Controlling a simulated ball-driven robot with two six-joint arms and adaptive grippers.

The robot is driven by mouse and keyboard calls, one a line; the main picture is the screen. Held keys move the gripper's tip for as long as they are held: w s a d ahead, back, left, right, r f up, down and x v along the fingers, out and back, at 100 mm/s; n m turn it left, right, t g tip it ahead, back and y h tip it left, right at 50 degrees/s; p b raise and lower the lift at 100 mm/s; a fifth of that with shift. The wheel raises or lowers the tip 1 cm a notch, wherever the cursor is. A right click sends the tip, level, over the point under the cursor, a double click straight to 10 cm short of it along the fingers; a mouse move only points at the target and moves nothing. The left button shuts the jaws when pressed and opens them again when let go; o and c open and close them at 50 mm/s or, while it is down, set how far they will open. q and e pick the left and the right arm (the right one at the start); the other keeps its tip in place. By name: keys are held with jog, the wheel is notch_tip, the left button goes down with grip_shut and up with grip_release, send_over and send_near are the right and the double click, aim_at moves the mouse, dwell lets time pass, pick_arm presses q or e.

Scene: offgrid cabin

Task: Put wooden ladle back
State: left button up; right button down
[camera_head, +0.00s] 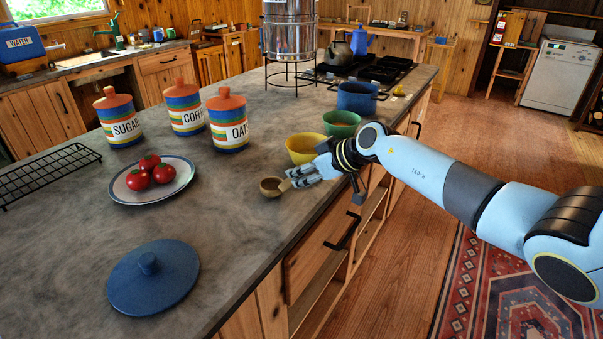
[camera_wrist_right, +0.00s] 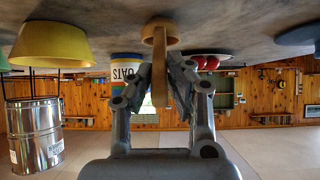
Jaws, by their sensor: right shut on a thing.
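The wooden ladle (camera_head: 270,187) is at the right edge of the stone counter (camera_head: 226,246), its small round bowl showing in front of the yellow bowl. My right gripper (camera_head: 297,179) is shut on the ladle's handle, just over the counter edge. In the right wrist view, upside down, the ladle (camera_wrist_right: 160,40) stands out between the two fingers (camera_wrist_right: 162,78), its bowl near or on the counter; I cannot tell whether it touches. The handle's far end is hidden by the gripper in the head view. My left gripper is not in view.
A yellow bowl (camera_head: 303,149), green bowl (camera_head: 341,124) and blue pot (camera_head: 357,98) line the counter's right side. A plate (camera_head: 181,167) of tomatoes, striped canisters (camera_head: 229,132), a blue lid (camera_head: 150,282) and a wire rack (camera_head: 40,170) stand left. The counter's middle is clear.

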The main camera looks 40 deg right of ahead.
jog(key=shift+f, duration=0.2)
dwell(0.3)
jog(key=c, duration=1.2)
grip_release()
jog(key=v, duration=1.2)
